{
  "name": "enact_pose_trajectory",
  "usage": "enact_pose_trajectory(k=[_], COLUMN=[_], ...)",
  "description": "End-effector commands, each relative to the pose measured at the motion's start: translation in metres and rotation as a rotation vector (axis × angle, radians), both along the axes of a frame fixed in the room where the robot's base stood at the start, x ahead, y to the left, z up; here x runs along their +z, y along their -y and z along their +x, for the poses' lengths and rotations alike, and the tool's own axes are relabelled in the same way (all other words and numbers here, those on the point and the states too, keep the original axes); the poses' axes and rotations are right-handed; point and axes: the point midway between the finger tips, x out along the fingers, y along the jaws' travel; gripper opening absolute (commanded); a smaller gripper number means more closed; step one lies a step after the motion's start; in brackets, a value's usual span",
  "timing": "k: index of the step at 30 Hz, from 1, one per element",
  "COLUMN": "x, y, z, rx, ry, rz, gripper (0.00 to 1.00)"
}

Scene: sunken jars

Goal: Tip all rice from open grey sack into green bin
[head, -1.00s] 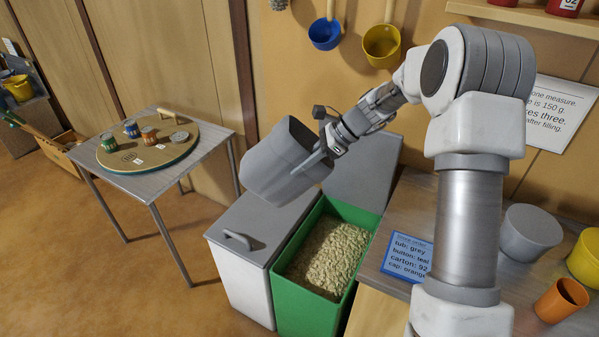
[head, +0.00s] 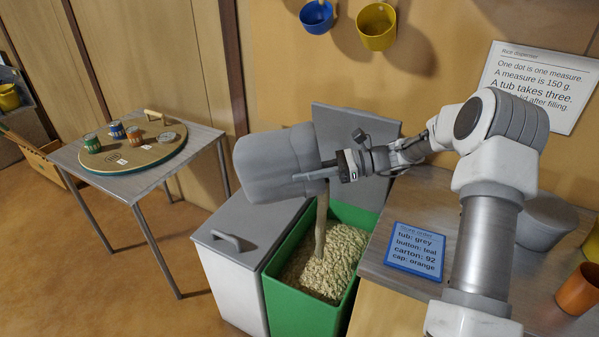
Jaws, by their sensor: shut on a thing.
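The grey sack (head: 275,165) is tipped on its side above the green bin, its mouth toward the right. My gripper (head: 335,170) is shut on the sack near its mouth end. A stream of rice (head: 321,225) runs down from the sack into the green bin (head: 298,312). The bin is open, with its grey lid (head: 350,140) raised behind it. Rice (head: 335,258) lies in the bin, heaped where the stream lands. The inside of the sack is hidden from this view.
A white bin with a grey closed lid (head: 250,232) stands left of the green bin. The counter (head: 440,215) on the right holds a blue order card (head: 416,248), a grey tub (head: 545,220) and an orange cup (head: 580,290). A table (head: 125,185) with several cans stands at left.

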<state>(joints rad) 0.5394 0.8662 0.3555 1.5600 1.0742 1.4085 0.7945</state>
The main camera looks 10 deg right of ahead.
Motion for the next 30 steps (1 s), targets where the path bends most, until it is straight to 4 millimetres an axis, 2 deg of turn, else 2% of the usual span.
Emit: enact_pose_trajectory(k=[4,10,18,30], x=[-0.014,-0.003,0.001,0.004], y=[0.01,0.026,0.044,0.053], z=[0.001,0.0,-0.002,-0.002], rx=[-0.005,-0.004,-0.003,-0.001], ry=[0.007,0.016,0.024,0.029], rz=[0.133,0.334,0.554,0.649], gripper=[0.0,0.0,0.0,0.0])
